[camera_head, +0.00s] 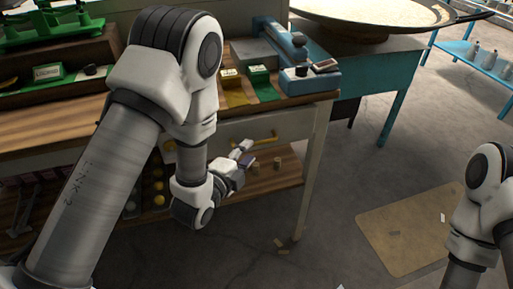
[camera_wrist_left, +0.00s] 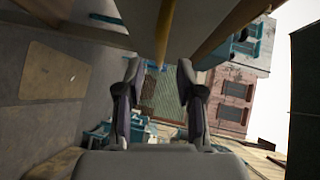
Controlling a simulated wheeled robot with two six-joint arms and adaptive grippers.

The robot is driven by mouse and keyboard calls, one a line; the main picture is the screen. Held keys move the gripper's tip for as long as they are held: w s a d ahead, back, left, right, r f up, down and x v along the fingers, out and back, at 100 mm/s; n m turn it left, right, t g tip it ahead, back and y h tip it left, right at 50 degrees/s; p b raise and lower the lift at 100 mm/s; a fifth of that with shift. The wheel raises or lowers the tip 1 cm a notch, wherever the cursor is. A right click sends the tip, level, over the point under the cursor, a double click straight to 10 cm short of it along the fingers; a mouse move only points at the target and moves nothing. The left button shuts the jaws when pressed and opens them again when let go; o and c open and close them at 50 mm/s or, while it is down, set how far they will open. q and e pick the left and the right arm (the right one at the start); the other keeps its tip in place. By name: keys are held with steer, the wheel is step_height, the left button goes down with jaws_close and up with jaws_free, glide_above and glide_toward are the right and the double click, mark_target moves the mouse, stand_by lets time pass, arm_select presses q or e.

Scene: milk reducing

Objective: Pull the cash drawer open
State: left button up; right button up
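The cash drawer (camera_head: 290,125) is a pale front panel under the counter top and looks shut. Its yellow bar handle (camera_head: 264,140) runs across the front, partly hidden by my left arm.
The wooden counter (camera_head: 50,130) holds a blue device (camera_head: 295,50), a green scale (camera_head: 45,25) and small trays. A pale table leg (camera_head: 311,175) stands right of the drawer. A shelf below holds yellow round items. Open floor with a tan mat (camera_head: 405,230) lies to the right.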

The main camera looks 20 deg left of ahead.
mark_target(256, 142)
arm_select(q)
steer(key=x, duration=0.5)
steer(key=shift+w, duration=0.35)
arm_select(e)
steer(key=shift+a+r, duration=0.1)
steer(key=shift+r, duration=0.2)
arm_select(q)
steer(key=shift+c, duration=0.3)
jaws_close()
steer(key=shift+f, duration=0.1)
